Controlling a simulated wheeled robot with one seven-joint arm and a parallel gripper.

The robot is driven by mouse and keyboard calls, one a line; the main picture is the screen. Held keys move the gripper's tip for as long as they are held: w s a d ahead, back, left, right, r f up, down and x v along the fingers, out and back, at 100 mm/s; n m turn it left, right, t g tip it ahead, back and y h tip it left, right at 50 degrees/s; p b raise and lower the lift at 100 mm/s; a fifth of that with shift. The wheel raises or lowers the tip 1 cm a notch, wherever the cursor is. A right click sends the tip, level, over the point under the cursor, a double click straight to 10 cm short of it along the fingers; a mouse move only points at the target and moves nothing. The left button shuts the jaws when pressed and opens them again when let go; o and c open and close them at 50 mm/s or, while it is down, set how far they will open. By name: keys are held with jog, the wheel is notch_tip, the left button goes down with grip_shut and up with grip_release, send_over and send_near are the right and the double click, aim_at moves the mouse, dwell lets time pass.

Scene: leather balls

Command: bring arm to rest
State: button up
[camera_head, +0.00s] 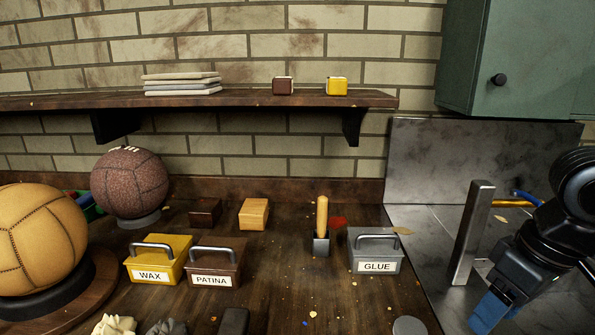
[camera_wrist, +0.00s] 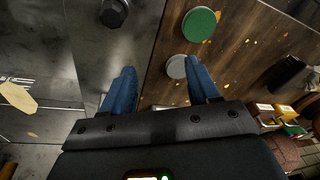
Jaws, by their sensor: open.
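My gripper (camera_wrist: 162,90) shows in the wrist view with its two blue fingers spread well apart and nothing between them. In the head view, my gripper (camera_head: 490,312) is at the lower right, over the grey metal surface (camera_head: 425,240). Only part of its blue fingers shows there, cut by the bottom edge. My black arm comes in from the right edge above it.
A metal post (camera_head: 472,232) stands close left of my gripper. The glue box (camera_head: 375,255), patina box (camera_head: 214,268), wax box (camera_head: 157,262) and a tool in a holder (camera_head: 321,240) stand on the wooden bench. A tan ball (camera_head: 35,240) and brown ball (camera_head: 130,183) sit left. A green cabinet (camera_head: 520,60) hangs upper right.

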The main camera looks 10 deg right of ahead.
jog(key=w+a+r+m+t+y, duration=0.1)
jog(key=w+a+r+t+y, duration=0.25)
jog(key=a, duration=0.55)
jog(key=w+a+r+m+t+y, duration=0.1)
jog(key=w+a+r+t+y, duration=0.3)
jog(key=a, duration=0.4)
jog(key=w+a+r+m+t+y, duration=0.1)
jog(key=w+a+r+t+y, duration=0.15)
jog(key=a+r+t, duration=0.5)
jog(key=s+d+f+m+h, duration=0.25)
jog(key=s+f+h, duration=0.35)
jog(key=s+f, duration=0.35)
jog(key=s+d+f+m+h, duration=0.1)
jog(key=s+f+m+h, duration=0.35)
jog(key=s+f, duration=0.55)
jog(key=s+d+f+n+g, duration=0.1)
jog(key=s+d+n, duration=0.2)
jog(key=s, duration=0.6)
jog(key=s+d+f+n, duration=0.2)
jog(key=s+d+n, duration=0.2)
jog(key=s, duration=0.4)
jog(key=shift+s+n+g+h, duration=0.35)
jog(key=shift+n+g+h, duration=0.05)
jog(key=shift+n+h, duration=0.1)
